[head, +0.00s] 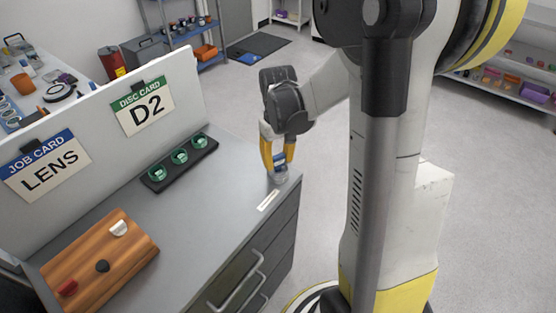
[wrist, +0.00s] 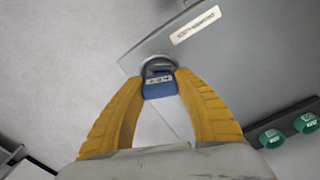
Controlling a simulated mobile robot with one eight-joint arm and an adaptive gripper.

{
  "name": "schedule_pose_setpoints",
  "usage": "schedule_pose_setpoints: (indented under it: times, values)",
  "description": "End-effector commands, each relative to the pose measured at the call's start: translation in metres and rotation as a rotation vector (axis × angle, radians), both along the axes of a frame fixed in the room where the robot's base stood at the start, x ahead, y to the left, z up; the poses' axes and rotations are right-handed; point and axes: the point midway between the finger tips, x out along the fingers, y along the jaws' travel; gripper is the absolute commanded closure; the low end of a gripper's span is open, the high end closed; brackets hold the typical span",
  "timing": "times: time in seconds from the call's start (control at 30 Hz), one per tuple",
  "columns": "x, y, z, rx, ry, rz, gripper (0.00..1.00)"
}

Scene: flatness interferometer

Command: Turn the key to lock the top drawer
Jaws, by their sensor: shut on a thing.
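My gripper (head: 279,155) points down over the right end of the grey cabinet top. It is shut on the blue key (wrist: 161,87), with a yellow finger on each side of the key's head. In the wrist view the key stands at a round metal lock (wrist: 158,64) near the cabinet's edge. The lock also shows in the head view (head: 279,177), just under the fingertips. I cannot tell how far the key is turned. The drawers (head: 258,251) with their bar handles are on the cabinet's front, below the lock, and look closed.
A small label strip (head: 268,200) lies by the lock. A black holder (head: 181,164) with green-ringed discs and a wooden board (head: 100,262) with knobs stand on the cabinet top. A white panel (head: 95,105) with cards rises behind them. The middle of the top is clear.

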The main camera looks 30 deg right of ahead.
Motion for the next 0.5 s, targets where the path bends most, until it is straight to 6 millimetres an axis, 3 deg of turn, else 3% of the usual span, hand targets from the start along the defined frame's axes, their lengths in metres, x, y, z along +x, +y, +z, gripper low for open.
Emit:
schedule_pose_setpoints:
  times: [0.13,0.33,0.5]
  values:
    - [-0.0001,0.0000,-0.0002,0.000,0.000,0.031,0.93]
    - [0.0000,0.0000,-0.0005,0.000,0.000,0.259,0.93]
    - [0.0000,0.0000,0.0000,0.000,0.000,0.297,0.93]
